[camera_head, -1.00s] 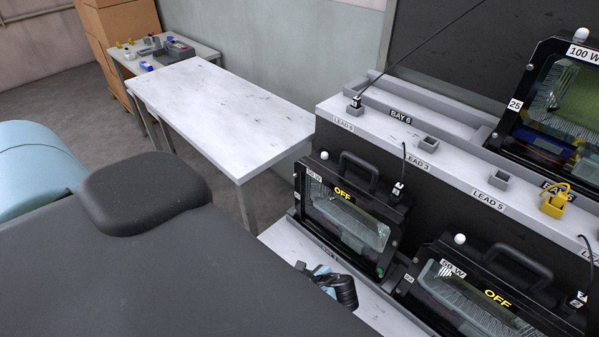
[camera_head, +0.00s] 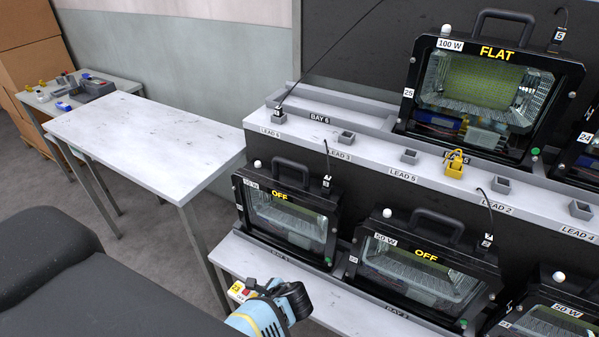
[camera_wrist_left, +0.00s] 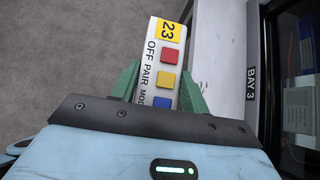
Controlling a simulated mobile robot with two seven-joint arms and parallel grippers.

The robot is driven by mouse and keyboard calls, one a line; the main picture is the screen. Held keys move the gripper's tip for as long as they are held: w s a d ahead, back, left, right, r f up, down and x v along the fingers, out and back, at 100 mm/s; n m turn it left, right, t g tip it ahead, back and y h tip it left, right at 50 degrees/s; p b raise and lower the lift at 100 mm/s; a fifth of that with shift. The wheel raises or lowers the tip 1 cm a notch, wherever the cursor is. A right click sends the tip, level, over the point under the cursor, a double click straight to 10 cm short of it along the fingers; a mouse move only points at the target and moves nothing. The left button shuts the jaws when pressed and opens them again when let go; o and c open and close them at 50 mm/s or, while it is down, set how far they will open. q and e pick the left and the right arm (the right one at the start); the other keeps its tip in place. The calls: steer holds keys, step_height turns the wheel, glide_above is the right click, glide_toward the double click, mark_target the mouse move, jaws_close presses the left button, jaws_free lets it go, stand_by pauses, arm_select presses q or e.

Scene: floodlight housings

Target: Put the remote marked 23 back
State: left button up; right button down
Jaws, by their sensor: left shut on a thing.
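The remote marked 23 (camera_wrist_left: 166,68) is a white block with a yellow number label and red, yellow and blue buttons. In the left wrist view it stands between the two green fingers of my left gripper (camera_wrist_left: 158,88), which is shut on it. In the head view the remote (camera_head: 238,290) shows small at the bottom, beside my blue left gripper (camera_head: 247,293), in front of the lower bench and left of the Bay 3 floodlight. In the wrist view, grey floor lies behind it. My right gripper is in neither view.
A floodlight marked FLAT (camera_head: 480,90) stands on the upper shelf (camera_head: 330,150). A bare white table (camera_head: 150,135) is at left; a small table behind holds a grey holder (camera_head: 93,88) and small items.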

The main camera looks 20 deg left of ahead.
arm_select(q)
steer(key=w+r+m+t+h, duration=0.1)
steer(key=w+r+m+t, duration=0.25)
steer(key=r, duration=0.25)
steer(key=w+r+m+t+h, duration=0.2)
steer(key=r+m, duration=0.2)
steer(key=r, duration=0.3)
steer(key=s+d+r+m+t+h, duration=0.2)
steer(key=s+d+r+m+h, duration=0.4)
steer(key=d+r+m, duration=0.3)
steer(key=shift+s+d, duration=0.2)
steer(key=shift+s, duration=0.3)
steer(key=shift+w+d+r+m+t, duration=0.1)
steer(key=shift+m+t, duration=0.15)
